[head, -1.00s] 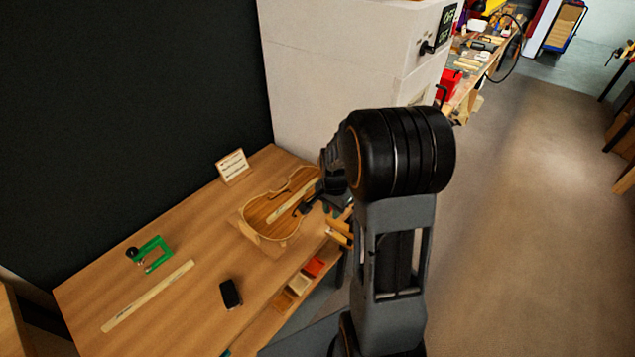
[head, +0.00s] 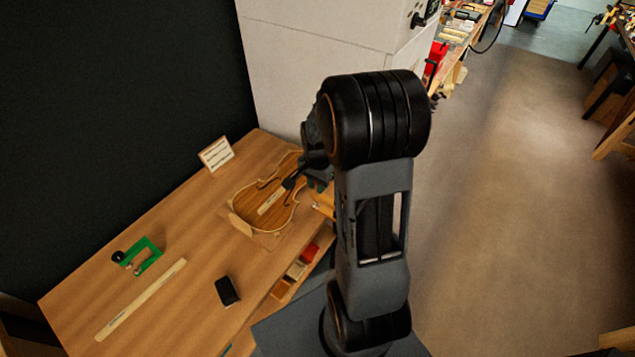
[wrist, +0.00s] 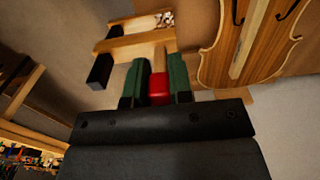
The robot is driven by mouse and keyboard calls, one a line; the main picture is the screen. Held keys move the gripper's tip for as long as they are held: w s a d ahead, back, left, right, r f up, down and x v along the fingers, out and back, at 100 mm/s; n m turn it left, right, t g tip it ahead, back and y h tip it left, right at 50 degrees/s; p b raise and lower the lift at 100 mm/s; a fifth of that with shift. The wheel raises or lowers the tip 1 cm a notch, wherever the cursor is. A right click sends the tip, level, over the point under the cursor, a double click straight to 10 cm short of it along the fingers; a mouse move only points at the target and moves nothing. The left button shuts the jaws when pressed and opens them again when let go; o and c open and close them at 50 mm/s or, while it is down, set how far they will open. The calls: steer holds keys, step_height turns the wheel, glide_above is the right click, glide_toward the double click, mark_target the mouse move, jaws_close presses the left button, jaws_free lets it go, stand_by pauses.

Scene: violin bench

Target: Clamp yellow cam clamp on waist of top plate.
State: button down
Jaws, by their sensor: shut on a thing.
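The violin top plate (head: 262,205) lies on the bench with its f-holes and a pale strip along its middle; part of it also shows at upper right in the wrist view (wrist: 215,65). My gripper (wrist: 158,75) has green fingers and is shut on the cam clamp. A red part (wrist: 160,88) and an upright tan piece show between the fingers, with pale wooden bars (wrist: 135,46) just beyond. Whether all of these belong to the clamp is unclear, and its yellow mark is not distinct. The gripper is beside the plate's right side; its fingertips are mostly hidden in the head view.
A small sign (head: 216,154) stands at the back. A white cabinet (head: 320,60) stands behind.

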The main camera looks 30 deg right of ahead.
steer(key=shift+a, duration=0.1)
steer(key=shift+w+a, duration=0.4)
steer(key=shift+w, duration=0.45)
steer(key=shift+w+a, duration=0.4)
steer(key=shift+w, duration=0.5)
steer(key=shift+w+a, duration=0.4)
steer(key=shift+w, duration=0.45)
steer(key=shift+w+a, duration=0.1)
steer(key=shift+w, duration=0.15)
steer(key=shift+w+a, duration=0.15)
steer(key=shift+w, duration=0.15)
steer(key=shift+w+a, duration=0.35)
steer(key=shift+w, duration=0.35)
steer(key=shift+w+a, duration=0.3)
steer(key=shift+w, duration=0.4)
steer(key=shift+w+a, duration=0.35)
steer(key=shift+w, duration=0.35)
steer(key=shift+s+d, duration=0.1)
steer(key=shift+s+d, duration=0.3)
steer(key=shift+s, duration=0.4)
steer(key=shift+s+d, duration=0.3)
steer(key=shift+s, duration=0.35)
steer(key=shift+s+d, duration=0.3)
steer(key=shift+s, duration=0.4)
stand_by(0.5)
